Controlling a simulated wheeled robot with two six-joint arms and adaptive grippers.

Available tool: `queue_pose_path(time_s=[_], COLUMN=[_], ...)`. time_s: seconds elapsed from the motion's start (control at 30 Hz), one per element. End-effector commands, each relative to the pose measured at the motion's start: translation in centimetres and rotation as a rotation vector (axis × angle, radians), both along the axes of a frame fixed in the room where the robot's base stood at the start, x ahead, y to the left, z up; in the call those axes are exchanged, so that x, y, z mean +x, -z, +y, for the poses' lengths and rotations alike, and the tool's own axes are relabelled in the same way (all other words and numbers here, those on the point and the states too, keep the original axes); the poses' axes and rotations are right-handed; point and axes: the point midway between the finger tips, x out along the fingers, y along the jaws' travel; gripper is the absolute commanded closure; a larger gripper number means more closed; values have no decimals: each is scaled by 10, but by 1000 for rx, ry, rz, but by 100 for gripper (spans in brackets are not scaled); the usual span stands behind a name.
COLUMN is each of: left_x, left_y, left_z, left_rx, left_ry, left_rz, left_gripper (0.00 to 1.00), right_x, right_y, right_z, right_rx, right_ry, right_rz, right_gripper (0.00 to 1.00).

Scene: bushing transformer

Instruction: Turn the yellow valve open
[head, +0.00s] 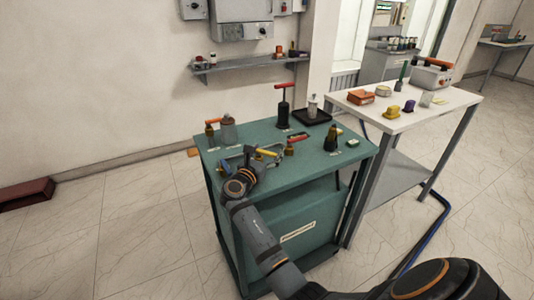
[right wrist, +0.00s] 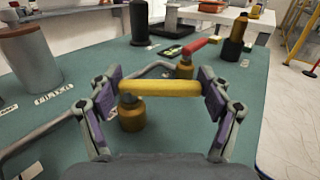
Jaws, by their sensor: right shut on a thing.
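The yellow valve has a yellow bar handle (right wrist: 160,88) on a brass-coloured body (right wrist: 131,116), standing on the green bench top. In the right wrist view the bar lies crosswise between the pads of my right gripper (right wrist: 161,86), one pad at each end of it. The gripper is shut on the handle. In the head view my right gripper (head: 256,161) is over the front of the bench, with part of the yellow handle (head: 267,152) showing beside it; the valve body is largely hidden there. My left gripper is not in view.
A red-handled valve (right wrist: 186,61) stands just beyond the yellow one. A grey cylinder (right wrist: 29,58) and bent pipes are on the left. The green bench (head: 345,158) also bears a dark pump-like item (head: 284,111) and a black tray (head: 312,117). A white table (head: 440,103) stands at right.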

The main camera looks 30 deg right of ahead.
Motion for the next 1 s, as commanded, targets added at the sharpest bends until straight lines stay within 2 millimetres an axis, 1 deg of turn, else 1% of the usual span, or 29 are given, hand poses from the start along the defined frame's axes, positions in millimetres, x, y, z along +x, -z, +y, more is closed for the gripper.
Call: queue_pose_path(time_s=[0.43, 0.47, 0.5, 0.6, 0.9, 1.0], left_x=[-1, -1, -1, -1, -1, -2], left_y=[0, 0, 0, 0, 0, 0], left_z=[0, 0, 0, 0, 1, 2], left_rx=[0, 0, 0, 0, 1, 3], left_ry=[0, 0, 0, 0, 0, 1], left_rz=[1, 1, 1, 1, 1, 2], left_gripper=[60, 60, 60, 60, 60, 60], right_x=[0, 0, 0, 0, 0, 0], right_y=[-2, -2, -2, -2, -1, -6], right_z=[0, 0, 0, 0, 0, 0], right_rx=[0, 0, 0, 0, 0, 1], right_ry=[7, 7, 7, 7, 7, 7], right_rz=[-6, -6, -5, -4, -1, -3], right_gripper=[78, 17, 12, 0, 0, 0])
